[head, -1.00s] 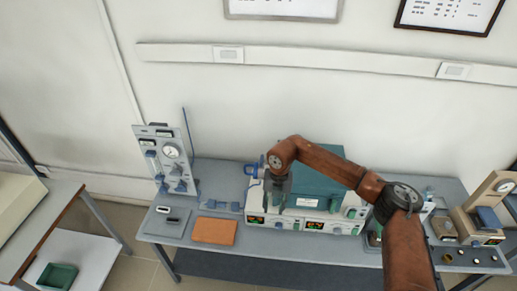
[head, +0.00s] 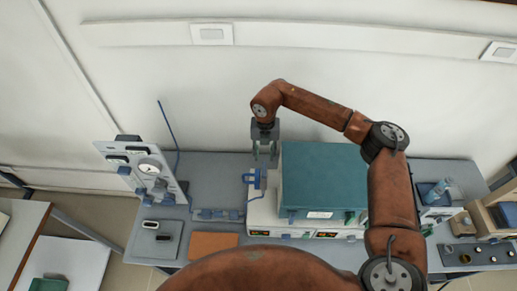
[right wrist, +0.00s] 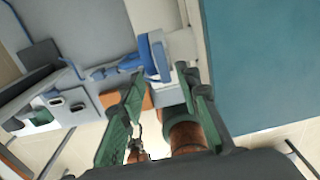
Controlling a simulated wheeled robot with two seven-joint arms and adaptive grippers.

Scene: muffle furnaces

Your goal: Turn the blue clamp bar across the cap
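The blue clamp bar (head: 251,180) is at the left side of the teal furnace (head: 325,178), near the tabletop. I cannot tell the cap's outline clearly. My right gripper (head: 265,157) points down just above the clamp, with its two fingers apart and nothing between them. It also shows open in the right wrist view (right wrist: 163,80), apart from the clamp. My left gripper is not in view.
A tilted gas panel (head: 143,170) with a gauge stands left of the clamp, with blue tubing. An orange-brown pad (head: 213,244) lies on the grey table (head: 207,167) in front. The furnace body stands close on the gripper's right.

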